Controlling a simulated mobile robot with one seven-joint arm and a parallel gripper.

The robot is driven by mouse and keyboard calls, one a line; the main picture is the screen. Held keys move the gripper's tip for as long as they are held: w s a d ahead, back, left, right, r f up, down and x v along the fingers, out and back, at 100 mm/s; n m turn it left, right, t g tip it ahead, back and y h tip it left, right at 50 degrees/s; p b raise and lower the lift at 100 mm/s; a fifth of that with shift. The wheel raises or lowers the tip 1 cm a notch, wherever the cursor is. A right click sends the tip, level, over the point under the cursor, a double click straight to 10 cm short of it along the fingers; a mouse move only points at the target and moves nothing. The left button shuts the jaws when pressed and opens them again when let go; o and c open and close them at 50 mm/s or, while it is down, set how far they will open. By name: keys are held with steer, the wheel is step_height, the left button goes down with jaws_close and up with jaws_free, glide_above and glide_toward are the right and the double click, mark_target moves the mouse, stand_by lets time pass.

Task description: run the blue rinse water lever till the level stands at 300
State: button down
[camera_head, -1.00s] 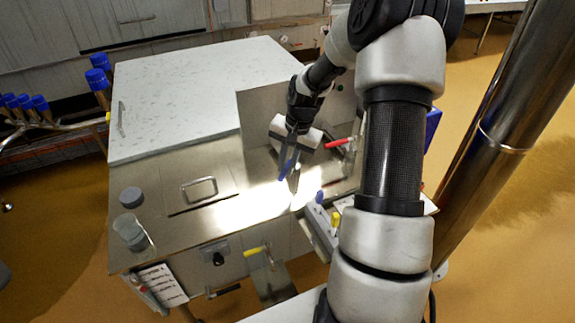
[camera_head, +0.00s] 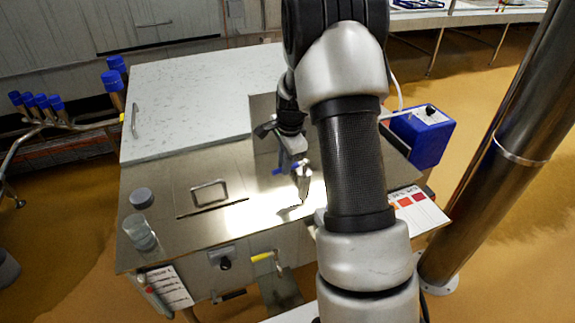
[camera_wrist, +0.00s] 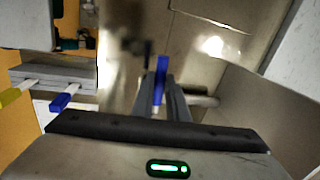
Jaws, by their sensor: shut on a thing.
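The blue lever (camera_head: 281,171) is at the right part of the steel bench top. In the wrist view its blue handle (camera_wrist: 161,70) stands between the two fingers. My gripper (camera_head: 303,176) points down there, and in the wrist view its fingers (camera_wrist: 163,88) are closed on the blue handle. The lever's lower part and pivot are hidden by the fingers. A clear glass vessel (camera_head: 139,233) stands at the bench's front left corner; no level mark is readable in it. No readout of 300 is legible in these views.
A large white lid (camera_head: 190,100) covers the rear left. A yellow lever (camera_head: 262,257) sticks out at the bench front. A blue box (camera_head: 424,135) stands right of my arm. In the wrist view, yellow and blue handles (camera_wrist: 65,97) lie in a holder at left.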

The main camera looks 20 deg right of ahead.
steer(key=shift+w+r+m, duration=0.1)
steer(key=shift+w+m, duration=0.3)
steer(key=c, duration=1.7)
jaws_free()
steer(key=shift+c, duration=0.2)
steer(key=s+r+p, duration=0.1)
steer(key=r, duration=0.7)
steer(key=s+r, duration=0.2)
steer(key=r, duration=0.7)
steer(key=shift+s+p, duration=0.25)
steer(key=shift+p, duration=0.15)
